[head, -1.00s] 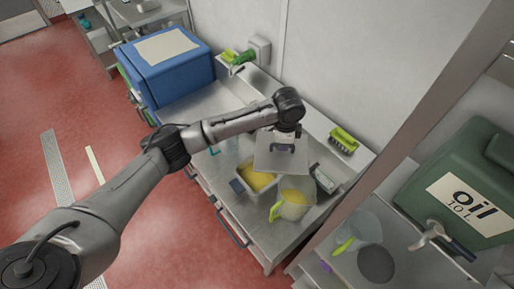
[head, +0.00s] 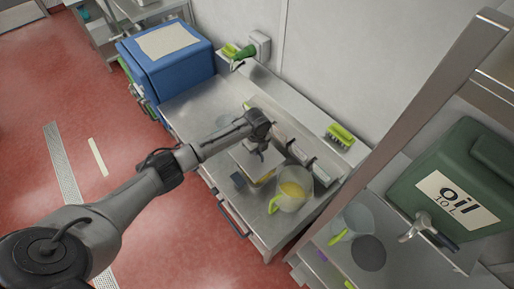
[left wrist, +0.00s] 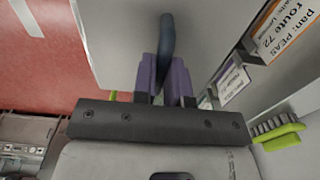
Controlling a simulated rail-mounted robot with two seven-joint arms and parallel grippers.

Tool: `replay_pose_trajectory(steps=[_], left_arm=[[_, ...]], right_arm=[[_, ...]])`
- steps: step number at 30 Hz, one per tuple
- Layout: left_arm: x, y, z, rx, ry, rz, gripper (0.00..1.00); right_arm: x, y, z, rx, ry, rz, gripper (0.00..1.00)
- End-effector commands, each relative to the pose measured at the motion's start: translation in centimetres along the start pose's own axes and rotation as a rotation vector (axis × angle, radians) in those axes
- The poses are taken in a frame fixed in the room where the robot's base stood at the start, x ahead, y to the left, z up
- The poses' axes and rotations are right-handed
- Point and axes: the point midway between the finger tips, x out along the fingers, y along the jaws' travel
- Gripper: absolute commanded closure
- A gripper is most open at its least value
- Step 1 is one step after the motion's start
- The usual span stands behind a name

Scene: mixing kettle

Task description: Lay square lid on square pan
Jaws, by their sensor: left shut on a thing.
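My left gripper (head: 257,150) is shut on the handle of the square grey lid (head: 246,159). In the left wrist view, its purple fingers (left wrist: 166,78) clasp the dark curved handle (left wrist: 167,38), and the flat lid (left wrist: 120,35) spreads beyond them. The lid is over the square pan (head: 264,181) and hides most of it. A strip of yellow filling shows below the lid's lower right edge. Whether the lid touches the pan's rim, I cannot tell. My right gripper is not in view.
A clear jug (head: 293,188) with yellow contents stands close right of the pan. Labelled boxes (left wrist: 285,30) line the back. A green brush (head: 341,135) lies on the ledge. A blue box (head: 170,60) stands at the far left. The counter between is mostly clear.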

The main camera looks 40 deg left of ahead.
Motion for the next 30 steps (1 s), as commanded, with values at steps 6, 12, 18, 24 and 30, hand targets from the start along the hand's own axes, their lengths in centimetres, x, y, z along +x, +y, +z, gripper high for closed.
replay_pose_trajectory(steps=[6,12,18,24,30], left_arm=[[1.7,0.0,-0.1,-0.001,0.001,0.0,1.0],[3.6,0.0,-0.1,-0.001,0.001,-0.001,1.0],[5.9,0.0,-0.1,-0.001,0.001,-0.001,1.0],[5.1,0.0,0.0,-0.001,0.0,-0.001,1.0],[5.5,-0.1,0.1,-0.001,0.0,-0.001,1.0]], right_arm=[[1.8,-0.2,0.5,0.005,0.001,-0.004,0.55],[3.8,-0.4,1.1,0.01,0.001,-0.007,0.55],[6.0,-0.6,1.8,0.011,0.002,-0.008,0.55],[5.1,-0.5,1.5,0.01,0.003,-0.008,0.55],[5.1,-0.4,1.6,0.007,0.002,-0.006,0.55]])
